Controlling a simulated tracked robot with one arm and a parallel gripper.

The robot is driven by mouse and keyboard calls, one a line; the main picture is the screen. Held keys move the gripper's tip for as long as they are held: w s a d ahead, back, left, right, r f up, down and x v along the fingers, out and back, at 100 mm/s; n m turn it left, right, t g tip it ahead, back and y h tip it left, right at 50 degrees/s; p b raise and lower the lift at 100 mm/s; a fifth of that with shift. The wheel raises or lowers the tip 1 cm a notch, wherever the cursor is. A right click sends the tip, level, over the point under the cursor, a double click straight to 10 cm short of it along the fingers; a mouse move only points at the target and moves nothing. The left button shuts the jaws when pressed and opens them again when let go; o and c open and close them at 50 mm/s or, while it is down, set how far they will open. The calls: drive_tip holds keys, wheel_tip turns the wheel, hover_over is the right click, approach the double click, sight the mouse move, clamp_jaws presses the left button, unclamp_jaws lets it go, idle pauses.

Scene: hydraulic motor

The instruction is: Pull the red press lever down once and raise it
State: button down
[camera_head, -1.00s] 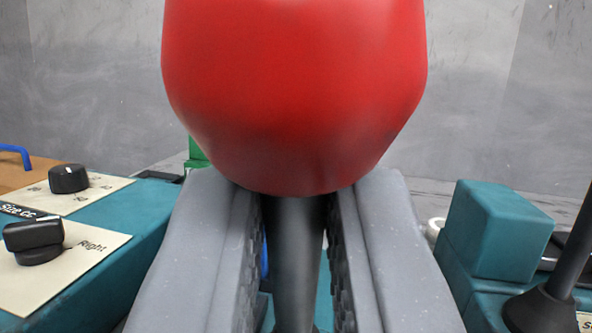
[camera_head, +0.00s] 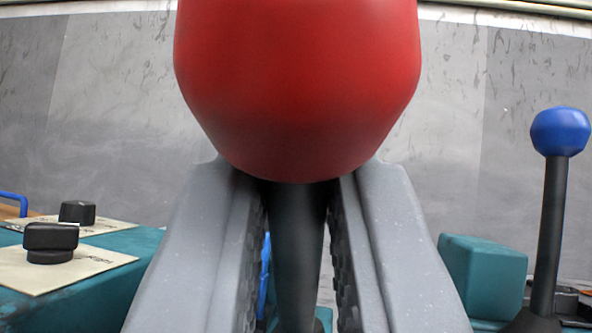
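The red press lever has a large red knob (camera_head: 297,90) that fills the upper middle of the view, cut off by the top edge. Its dark shaft (camera_head: 296,250) runs down from the knob between the two grey fingers of my gripper (camera_head: 297,225). The fingers stand on both sides of the shaft, just under the knob. Narrow gaps show between the ridged finger pads and the shaft, so the gripper is around it and not clamped on it. The knob's underside hides the fingertips in part.
A second lever with a blue knob (camera_head: 560,132) stands at the right beside a teal block (camera_head: 483,275). At the left, black rotary knobs (camera_head: 50,240) sit on cream plates on a teal housing (camera_head: 110,285). A grey wall is behind.

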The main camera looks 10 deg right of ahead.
sight(308, 61)
drive_tip(key=shift+a+f, duration=0.15)
drive_tip(key=shift+f, duration=0.05)
drive_tip(key=c, duration=1.5)
unclamp_jaws()
drive_tip(key=shift+s+r, duration=0.1)
wheel_tip(308, 61, up, 3)
drive_tip(key=shift+r+p, duration=0.2)
drive_tip(key=shift+p, duration=0.45)
drive_tip(key=shift+s+a+r+b, duration=0.1)
drive_tip(key=shift+s+a+r, duration=0.35)
drive_tip(key=shift+s, duration=2.15)
drive_tip(key=shift+s+a+b, duration=0.15)
drive_tip(key=shift+s+a, duration=0.6)
drive_tip(key=shift+s, duration=1.8)
drive_tip(key=shift+s+a+r+b, duration=0.1)
drive_tip(key=shift+s+a+r, duration=0.35)
drive_tip(key=shift+s, duration=2.15)
drive_tip(key=shift+a+f, duration=0.1)
drive_tip(key=shift+f, duration=0.1)
